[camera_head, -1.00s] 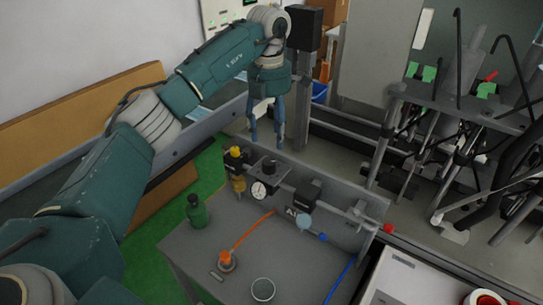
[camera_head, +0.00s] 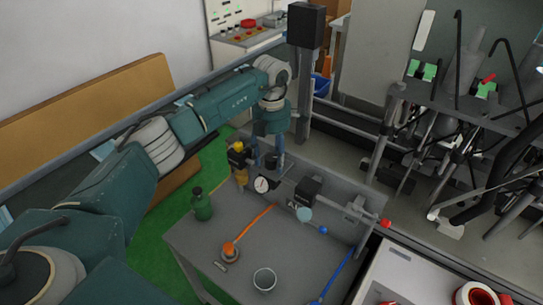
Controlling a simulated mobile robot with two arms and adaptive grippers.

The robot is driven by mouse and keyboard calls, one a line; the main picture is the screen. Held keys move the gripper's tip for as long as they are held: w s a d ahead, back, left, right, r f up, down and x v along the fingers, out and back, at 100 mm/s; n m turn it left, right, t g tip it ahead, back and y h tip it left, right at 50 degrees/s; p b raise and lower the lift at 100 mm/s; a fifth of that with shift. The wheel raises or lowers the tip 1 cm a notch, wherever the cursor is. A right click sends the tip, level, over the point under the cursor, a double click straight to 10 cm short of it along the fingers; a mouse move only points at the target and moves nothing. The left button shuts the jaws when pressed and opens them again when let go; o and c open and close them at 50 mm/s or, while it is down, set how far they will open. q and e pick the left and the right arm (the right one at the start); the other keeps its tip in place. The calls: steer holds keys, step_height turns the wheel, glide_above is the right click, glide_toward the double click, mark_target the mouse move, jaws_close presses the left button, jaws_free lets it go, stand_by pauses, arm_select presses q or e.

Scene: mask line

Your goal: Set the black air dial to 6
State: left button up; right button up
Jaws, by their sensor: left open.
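The black air dial (camera_head: 271,161) is the dark knob on top of the air regulator on the grey upright panel, partly hidden by my gripper. A round white gauge (camera_head: 262,185) sits just below it; its reading is too small to tell. My left gripper (camera_head: 267,159) points down over the dial, open, with its blue-grey fingers on either side of the knob; I cannot tell whether they touch it. My right gripper is out of view.
A yellow-topped filter unit (camera_head: 239,160) stands close left of the dial. A black valve box (camera_head: 308,190) is to the right. A green bottle (camera_head: 201,205), an orange hose (camera_head: 253,228) and a small cup (camera_head: 264,280) are on the grey table (camera_head: 215,243).

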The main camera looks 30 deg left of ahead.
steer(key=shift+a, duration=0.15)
arm_select(q)
steer(key=c, duration=1.2)
steer(key=shift+o, duration=0.2)
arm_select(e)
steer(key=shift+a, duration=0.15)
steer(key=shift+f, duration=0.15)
arm_select(q)
steer(key=m+b, duration=0.2)
steer(key=m, duration=0.1)
steer(key=shift+m+b, duration=1.1)
steer(key=shift+m, duration=1.2)
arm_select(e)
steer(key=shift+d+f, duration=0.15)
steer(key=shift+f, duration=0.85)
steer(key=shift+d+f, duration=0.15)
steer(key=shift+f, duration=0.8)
arm_select(q)
steer(key=shift+r, duration=0.1)
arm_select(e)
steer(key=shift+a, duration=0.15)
